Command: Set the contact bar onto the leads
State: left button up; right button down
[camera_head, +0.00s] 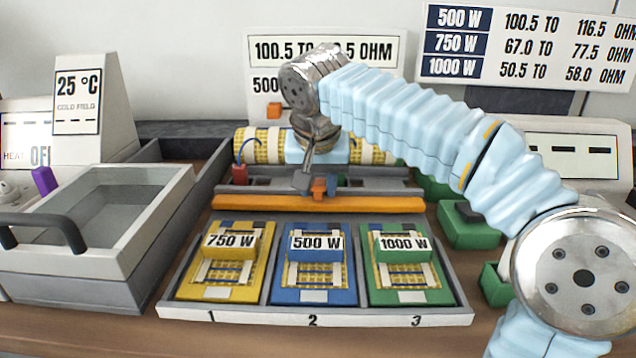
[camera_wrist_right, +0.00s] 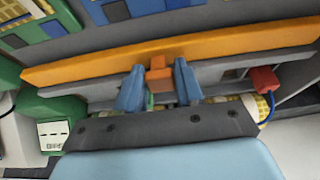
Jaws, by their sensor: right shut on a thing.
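The contact bar (camera_head: 380,204) is a long orange bar lying level, left to right, in front of the grey bench fixture (camera_head: 385,188). It also shows in the right wrist view (camera_wrist_right: 80,72), with a small orange tab (camera_wrist_right: 158,75) on its middle. My right gripper (camera_head: 319,187) reaches down from above; its two blue fingers are shut on the tab in the right wrist view (camera_wrist_right: 159,88). A red connector (camera_head: 240,173) with a blue wire sits at the fixture's left. I cannot make out the leads or whether the bar touches them. My left gripper is not in view.
A tray (camera_head: 315,318) in front holds yellow, blue and green panels marked 750 W, 500 W and 1000 W. A yellow mesh roll (camera_head: 268,146) lies behind the fixture. A grey basin (camera_head: 100,205) with a dark handle stands left. Green blocks (camera_head: 470,228) stand right.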

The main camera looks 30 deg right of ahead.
jog(key=shift+s+a+b, duration=0.3)
jog(key=shift+s+a, duration=0.3)
jog(key=shift+s, duration=0.35)
jog(key=shift+s+a+b, duration=0.3)
jog(key=shift+s+a, duration=0.25)
jog(key=shift+s, duration=0.4)
jog(key=c, duration=0.8)
grip_release()
jog(key=p+v, duration=0.1)
jog(key=v, duration=1.2)
jog(key=shift+r, duration=0.35)
jog(key=shift+s, duration=0.2)
